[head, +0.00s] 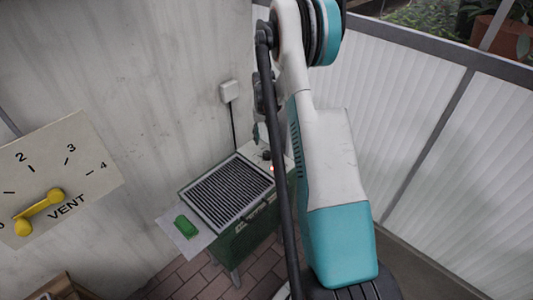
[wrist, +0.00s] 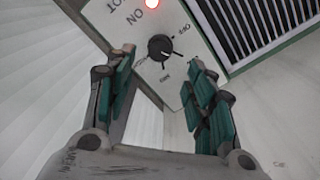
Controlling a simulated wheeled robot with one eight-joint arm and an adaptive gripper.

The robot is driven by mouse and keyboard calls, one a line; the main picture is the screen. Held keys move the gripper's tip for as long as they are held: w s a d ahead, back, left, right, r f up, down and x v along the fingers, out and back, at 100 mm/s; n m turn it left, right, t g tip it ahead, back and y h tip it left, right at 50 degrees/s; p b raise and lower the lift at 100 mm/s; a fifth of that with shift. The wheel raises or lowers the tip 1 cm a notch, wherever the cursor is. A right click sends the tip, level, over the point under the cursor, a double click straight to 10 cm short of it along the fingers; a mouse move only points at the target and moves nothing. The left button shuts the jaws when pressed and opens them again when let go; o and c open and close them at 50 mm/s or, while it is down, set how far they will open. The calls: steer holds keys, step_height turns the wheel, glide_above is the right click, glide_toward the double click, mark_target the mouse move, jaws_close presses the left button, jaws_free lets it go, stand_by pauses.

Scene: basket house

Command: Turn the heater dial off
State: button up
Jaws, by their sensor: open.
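The heater (head: 243,238) is a green box with a dark slatted grille on top, by the wall in the head view. My gripper (wrist: 161,66) is open and empty. Its green-padded fingers point at the panel, one on each side of the dial, with no visible contact. In the head view my arm hides much of the panel.
A separate VENT panel (head: 92,165) with a yellow lever (head: 38,211) is on the left. A green object (head: 185,226) lies on a pale shelf (head: 170,219) beside the heater. A wall socket (head: 229,91) is behind it. White ribbed panels (head: 400,85) stand on the right.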

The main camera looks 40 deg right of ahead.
mark_target(267, 153)
step_height(267, 153, down, 8)
steer(key=shift+s+f+b, duration=0.1)
steer(key=shift+b, duration=0.85)
steer(key=c, duration=1.1)
